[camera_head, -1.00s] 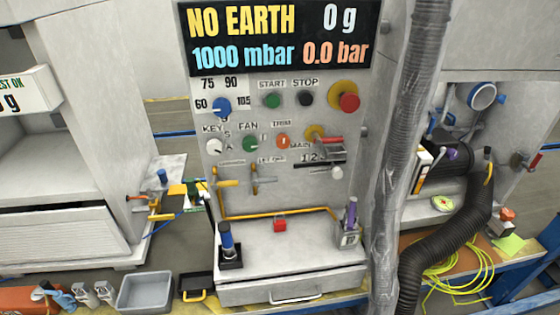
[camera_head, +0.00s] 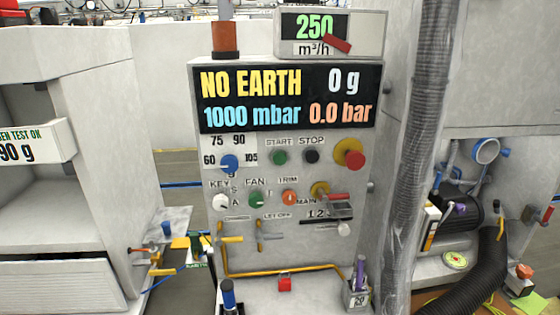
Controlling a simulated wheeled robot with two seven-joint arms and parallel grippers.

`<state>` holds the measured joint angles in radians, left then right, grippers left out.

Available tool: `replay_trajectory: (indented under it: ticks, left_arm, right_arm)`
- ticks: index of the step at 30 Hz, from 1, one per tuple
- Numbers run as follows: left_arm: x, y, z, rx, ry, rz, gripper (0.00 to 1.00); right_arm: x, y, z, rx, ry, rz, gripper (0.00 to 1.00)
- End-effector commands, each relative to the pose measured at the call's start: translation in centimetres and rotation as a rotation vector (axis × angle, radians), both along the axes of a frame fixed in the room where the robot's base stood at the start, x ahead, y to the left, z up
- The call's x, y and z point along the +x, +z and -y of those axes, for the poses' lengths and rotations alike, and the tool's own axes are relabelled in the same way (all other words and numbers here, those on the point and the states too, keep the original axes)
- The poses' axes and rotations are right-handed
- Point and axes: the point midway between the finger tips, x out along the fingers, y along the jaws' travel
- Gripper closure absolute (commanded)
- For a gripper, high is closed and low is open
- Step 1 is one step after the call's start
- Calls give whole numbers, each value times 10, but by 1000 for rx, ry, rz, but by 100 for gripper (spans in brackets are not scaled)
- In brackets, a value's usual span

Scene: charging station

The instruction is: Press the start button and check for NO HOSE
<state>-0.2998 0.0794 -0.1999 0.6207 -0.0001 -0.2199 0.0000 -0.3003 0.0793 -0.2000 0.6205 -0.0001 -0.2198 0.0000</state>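The green START button (camera_head: 279,157) sits on the upright grey control panel (camera_head: 215,140), left of the black STOP button (camera_head: 311,157). The display (camera_head: 287,97) above reads NO EARTH, 0 g, 1000 mbar and 0.0 bar; NO HOSE does not show on it. A thick grey corrugated hose (camera_head: 428,120) runs vertically along the panel's right side. A black corrugated hose (camera_head: 478,272) curves down at the lower right. Neither of my grippers is in view.
A red mushroom button on yellow (camera_head: 354,160) is right of STOP. Several knobs, a key switch (camera_head: 221,202) and yellow valve levers (camera_head: 230,239) lie below. A smaller display (camera_head: 315,30) on top reads 250 m³/h. A shelf with a purple-topped item (camera_head: 360,275) juts out below the panel.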

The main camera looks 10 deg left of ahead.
Motion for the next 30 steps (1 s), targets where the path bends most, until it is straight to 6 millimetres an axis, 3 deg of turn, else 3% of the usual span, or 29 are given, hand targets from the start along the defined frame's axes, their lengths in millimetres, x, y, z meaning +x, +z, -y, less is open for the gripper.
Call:
replay_trajectory:
  ticks: [1, 9, 30]
  left_arm:
    - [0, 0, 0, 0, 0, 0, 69]
    - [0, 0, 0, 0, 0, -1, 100]
    - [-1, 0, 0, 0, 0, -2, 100]
  right_arm:
    - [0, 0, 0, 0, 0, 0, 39]
    - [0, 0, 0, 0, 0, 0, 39]
    - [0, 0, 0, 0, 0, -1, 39]
